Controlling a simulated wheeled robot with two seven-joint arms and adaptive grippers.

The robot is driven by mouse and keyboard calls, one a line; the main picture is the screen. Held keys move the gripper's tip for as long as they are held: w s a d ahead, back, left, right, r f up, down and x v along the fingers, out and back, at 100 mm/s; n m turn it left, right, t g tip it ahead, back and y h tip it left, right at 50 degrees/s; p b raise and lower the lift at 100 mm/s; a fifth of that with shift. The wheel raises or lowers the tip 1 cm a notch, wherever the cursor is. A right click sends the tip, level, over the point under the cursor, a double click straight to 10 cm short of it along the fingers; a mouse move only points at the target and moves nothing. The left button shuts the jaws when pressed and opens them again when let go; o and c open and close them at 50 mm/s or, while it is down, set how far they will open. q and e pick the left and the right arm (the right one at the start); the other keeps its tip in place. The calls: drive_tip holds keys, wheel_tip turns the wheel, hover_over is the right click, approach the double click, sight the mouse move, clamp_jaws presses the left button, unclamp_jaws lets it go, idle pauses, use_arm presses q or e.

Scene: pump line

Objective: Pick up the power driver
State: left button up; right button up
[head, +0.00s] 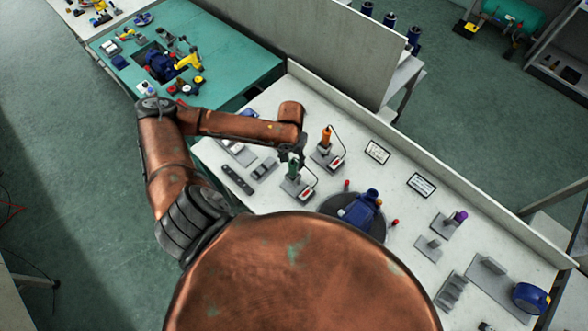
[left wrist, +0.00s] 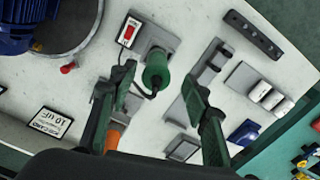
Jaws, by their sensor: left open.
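Two corded tools stand upright in grey holders on the white bench: one with a green body (head: 294,171) and one with an orange body (head: 326,138). I cannot tell from the pictures which of them is the power driver. My left gripper (head: 291,155) is above the green tool. In the left wrist view, the open fingers (left wrist: 159,74) lie either side of the green tool (left wrist: 155,70), with gaps visible and nothing held. The orange tool (left wrist: 113,137) is partly hidden behind the left finger there. My right gripper is out of view.
A blue pump (head: 361,208) sits on a dark round plate (head: 328,206) right of the green tool. A dark bar with holes (head: 237,180) lies to the left. Label cards (head: 421,185) lie on the bench, and a low wall (head: 430,160) runs along its back.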

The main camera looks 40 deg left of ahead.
sight(293, 175)
use_arm(q)
drive_tip(key=shift+w+d+f, duration=0.15)
drive_tip(key=shift+w+f, duration=0.05)
drive_tip(key=shift+f, duration=0.75)
wheel_tip(293, 175, down, 3)
drive_tip(key=shift+f+p, duration=0.2)
drive_tip(key=shift+p, duration=0.45)
drive_tip(key=shift+f, duration=0.25)
drive_tip(key=shift+c, duration=0.3)
drive_tip(key=c, duration=0.8)
clamp_jaws()
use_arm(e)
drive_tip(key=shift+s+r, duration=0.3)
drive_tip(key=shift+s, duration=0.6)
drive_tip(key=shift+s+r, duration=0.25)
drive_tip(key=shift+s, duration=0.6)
